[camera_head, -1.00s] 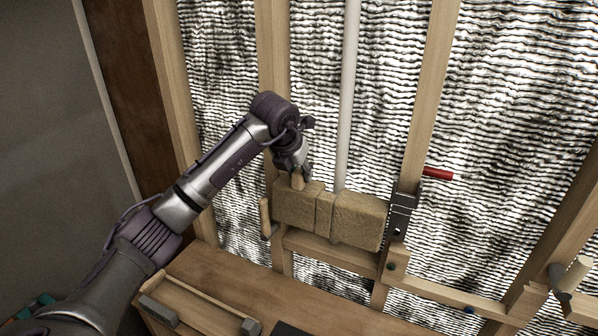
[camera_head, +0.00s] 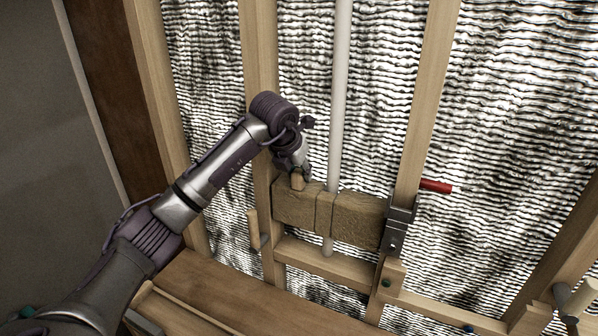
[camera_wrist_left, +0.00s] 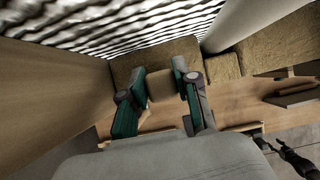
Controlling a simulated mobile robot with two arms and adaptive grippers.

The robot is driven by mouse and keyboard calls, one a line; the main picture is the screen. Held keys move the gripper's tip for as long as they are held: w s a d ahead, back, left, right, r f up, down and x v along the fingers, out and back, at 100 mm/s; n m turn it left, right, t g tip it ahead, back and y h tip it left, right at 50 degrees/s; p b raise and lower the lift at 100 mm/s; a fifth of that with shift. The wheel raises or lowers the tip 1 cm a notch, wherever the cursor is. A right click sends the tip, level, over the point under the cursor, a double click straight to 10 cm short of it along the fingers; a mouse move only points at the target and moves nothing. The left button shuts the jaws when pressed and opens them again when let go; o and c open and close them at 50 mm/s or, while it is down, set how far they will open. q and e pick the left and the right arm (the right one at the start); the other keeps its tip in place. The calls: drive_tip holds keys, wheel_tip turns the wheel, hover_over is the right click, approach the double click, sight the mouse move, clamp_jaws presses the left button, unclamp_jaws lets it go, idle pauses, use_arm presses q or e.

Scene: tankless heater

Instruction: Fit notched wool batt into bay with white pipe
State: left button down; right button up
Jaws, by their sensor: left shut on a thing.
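My left gripper (camera_head: 298,180) is shut on a short tan grip at the batt's upper left. In the left wrist view its teal fingers (camera_wrist_left: 160,95) flank this grip, with the batt (camera_wrist_left: 218,68) and pipe (camera_wrist_left: 245,22) beyond. The right gripper does not show clearly.
Wooden studs stand at left (camera_head: 260,100) and right (camera_head: 425,100) of the bay, with a cross rail (camera_head: 325,265) below. A grey metal bracket (camera_head: 398,225) and a red-handled thing (camera_head: 435,186) are at the right stud. A wooden bench (camera_head: 215,290) lies in front.

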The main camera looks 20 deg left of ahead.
sight(299, 190)
use_arm(q)
drive_tip(key=shift+f+b, duration=2.3)
drive_tip(key=shift+f, duration=0.45)
drive_tip(key=shift+f+b, duration=2.55)
drive_tip(key=shift+f, duration=0.55)
idle(1.1)
drive_tip(key=c, duration=0.8)
unclamp_jaws()
drive_tip(key=shift+o, duration=0.2)
